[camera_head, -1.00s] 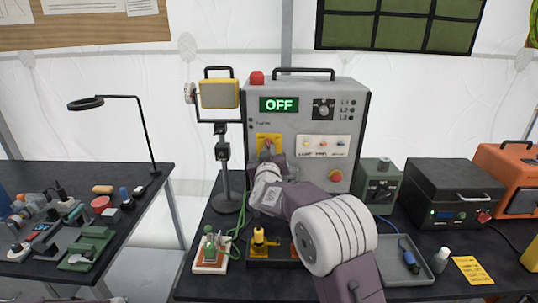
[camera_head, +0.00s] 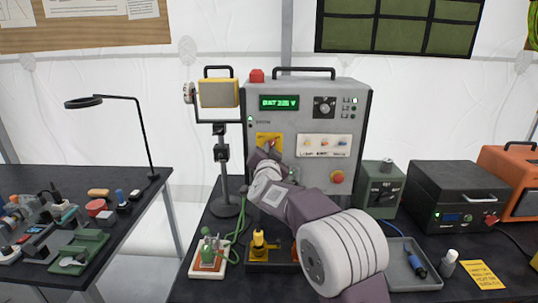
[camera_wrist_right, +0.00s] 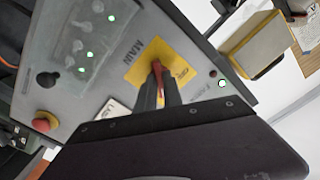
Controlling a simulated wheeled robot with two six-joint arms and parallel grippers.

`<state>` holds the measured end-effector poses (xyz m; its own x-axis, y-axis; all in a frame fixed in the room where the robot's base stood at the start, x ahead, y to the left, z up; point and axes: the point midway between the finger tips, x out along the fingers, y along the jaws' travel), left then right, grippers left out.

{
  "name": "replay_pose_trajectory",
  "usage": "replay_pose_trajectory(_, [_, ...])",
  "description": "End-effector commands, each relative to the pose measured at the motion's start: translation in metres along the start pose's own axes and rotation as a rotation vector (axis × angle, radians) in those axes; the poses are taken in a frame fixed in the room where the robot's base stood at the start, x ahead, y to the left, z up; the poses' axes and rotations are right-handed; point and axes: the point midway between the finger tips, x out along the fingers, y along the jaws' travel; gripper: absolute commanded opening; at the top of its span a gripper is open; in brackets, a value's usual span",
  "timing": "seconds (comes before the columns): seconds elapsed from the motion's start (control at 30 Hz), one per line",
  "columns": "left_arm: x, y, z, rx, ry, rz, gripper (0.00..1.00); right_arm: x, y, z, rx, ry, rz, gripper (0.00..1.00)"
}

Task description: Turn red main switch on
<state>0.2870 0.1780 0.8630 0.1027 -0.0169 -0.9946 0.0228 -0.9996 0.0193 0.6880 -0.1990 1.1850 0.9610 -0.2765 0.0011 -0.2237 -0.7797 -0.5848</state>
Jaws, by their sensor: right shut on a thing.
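The red main switch (camera_wrist_right: 157,67) sits on a yellow plate (camera_wrist_right: 140,68) marked MAIN on the grey control box (camera_head: 360,130). My right gripper (camera_wrist_right: 160,85) is shut on the red switch, with its dark fingers on either side of the handle in the right wrist view. In the head view the right gripper (camera_head: 268,150) reaches the yellow plate (camera_head: 262,139) and hides most of the switch. The box's display (camera_head: 279,102) shows small green text starting with BAT. Green lamps are lit on the box. My left gripper is not in view.
A yellow lamp on a stand (camera_head: 219,93) is at the left. Small devices, a grey tray (camera_head: 425,283) and black and orange boxes crowd the table.

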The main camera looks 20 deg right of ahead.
Motion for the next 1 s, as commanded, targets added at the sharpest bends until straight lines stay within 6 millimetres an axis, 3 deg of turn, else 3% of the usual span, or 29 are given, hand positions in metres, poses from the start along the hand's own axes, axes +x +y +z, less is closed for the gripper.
replay_pose_trajectory(0.4, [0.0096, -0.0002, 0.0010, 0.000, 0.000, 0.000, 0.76, 0.0000, 0.0025, 0.0056, 0.158, -0.010, 0.005, 0.00])
replay_pose_trajectory(0.93, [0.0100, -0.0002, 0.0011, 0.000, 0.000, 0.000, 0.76, 0.0000, 0.0024, 0.0057, 0.177, -0.012, 0.006, 0.00])
replay_pose_trajectory(1.0, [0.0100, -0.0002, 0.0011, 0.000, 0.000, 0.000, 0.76, -0.0001, 0.0023, 0.0057, 0.176, -0.012, 0.006, 0.28])
